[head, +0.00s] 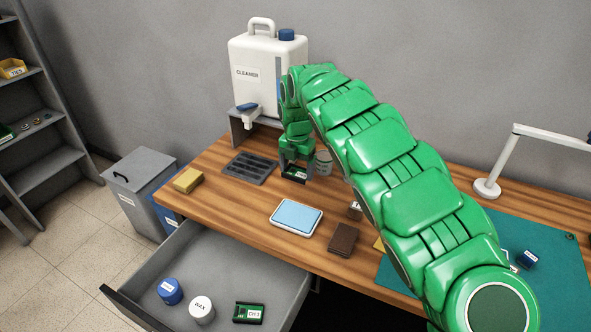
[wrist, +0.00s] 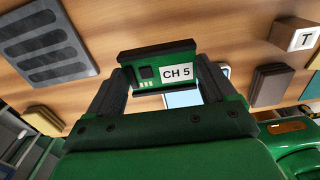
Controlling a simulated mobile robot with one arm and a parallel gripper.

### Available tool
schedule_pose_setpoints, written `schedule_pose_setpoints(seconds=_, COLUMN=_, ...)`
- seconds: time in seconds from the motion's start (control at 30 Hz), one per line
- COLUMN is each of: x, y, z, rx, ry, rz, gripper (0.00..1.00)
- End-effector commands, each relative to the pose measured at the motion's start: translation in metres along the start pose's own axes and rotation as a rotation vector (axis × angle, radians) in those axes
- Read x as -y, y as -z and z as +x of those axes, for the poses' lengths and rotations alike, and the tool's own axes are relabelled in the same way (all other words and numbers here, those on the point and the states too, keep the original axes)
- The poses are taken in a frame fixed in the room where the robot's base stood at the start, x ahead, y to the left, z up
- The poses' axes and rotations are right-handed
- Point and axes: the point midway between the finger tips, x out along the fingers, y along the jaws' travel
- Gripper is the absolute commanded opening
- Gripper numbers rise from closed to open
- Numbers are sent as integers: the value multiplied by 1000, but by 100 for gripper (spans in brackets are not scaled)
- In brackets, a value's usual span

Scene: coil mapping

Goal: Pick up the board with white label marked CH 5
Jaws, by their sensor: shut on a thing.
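The green board with the white CH 5 label (wrist: 150,73) is between the two dark fingers of my gripper (wrist: 160,85) in the wrist view, label facing the camera. In the head view my gripper (head: 295,168) is at the left part of the wooden table, and the board (head: 296,176) shows between its fingers. My gripper is shut on this board. How far the board is above the table is hard to tell.
A grey tray (head: 250,167) and a yellow sponge (head: 188,180) lie left of my gripper. A cleaner jug (head: 262,80) stands behind. A light-blue-topped tray (head: 297,217) and a brown block (head: 342,239) lie in front. The open drawer (head: 215,265) holds another green board (head: 249,313).

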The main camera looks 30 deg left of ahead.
Motion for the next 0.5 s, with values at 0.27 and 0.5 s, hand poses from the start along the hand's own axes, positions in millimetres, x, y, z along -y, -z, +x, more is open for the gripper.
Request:
schedule_pose_setpoints(seconds=0.27, x=14, y=17, z=-22, rx=1, ry=1, rz=1, gripper=55)
schedule_pose_setpoints(seconds=0.5, x=27, y=34, z=-31, rx=-1, ry=2, rz=1, gripper=55)
